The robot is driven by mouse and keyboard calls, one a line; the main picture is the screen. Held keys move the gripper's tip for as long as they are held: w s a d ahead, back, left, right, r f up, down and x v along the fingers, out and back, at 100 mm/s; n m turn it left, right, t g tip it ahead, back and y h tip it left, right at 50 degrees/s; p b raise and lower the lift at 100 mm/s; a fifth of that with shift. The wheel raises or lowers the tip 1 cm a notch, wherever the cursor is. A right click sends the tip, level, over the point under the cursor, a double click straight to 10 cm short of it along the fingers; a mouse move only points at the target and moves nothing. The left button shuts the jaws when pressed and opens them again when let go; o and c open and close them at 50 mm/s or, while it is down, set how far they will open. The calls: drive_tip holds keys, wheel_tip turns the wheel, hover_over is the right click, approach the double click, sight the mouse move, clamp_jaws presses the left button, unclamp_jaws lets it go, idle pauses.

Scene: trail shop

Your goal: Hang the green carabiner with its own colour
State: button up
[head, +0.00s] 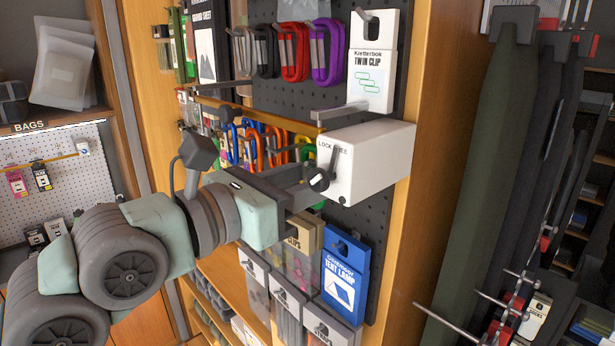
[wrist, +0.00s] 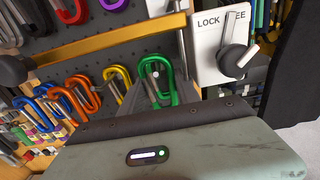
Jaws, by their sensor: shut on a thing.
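A green carabiner (wrist: 173,88) with a silver gate stands just past my gripper's front edge in the wrist view, its lower end hidden by the gripper. My gripper (head: 301,184) is shut on it; the fingertips are mostly hidden. Green also shows in the head view (head: 304,147), at the right end of a row of hanging carabiners; I cannot tell there which green is held.
A white box (head: 372,160) marked LOCK and FREE, with a dark lever (head: 320,180), stands close to the right of my gripper. Red (head: 294,52) and purple carabiners (head: 327,53) hang above. A TWIN CLIP pack (head: 373,65) hangs upper right; a TENT LAMP pack (head: 344,277) hangs below.

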drive_tip(key=shift+w+d, duration=0.1)
drive_tip(key=shift+d, duration=0.05)
idle(0.3)
drive_tip(key=shift+w+d+f, duration=0.2)
drive_tip(key=shift+w+d, duration=0.15)
drive_tip(key=shift+d, duration=0.05)
drive_tip(key=shift+f, duration=0.45)
idle(0.7)
drive_tip(key=o, duration=1.3)
drive_tip(key=shift+o, duration=0.2)
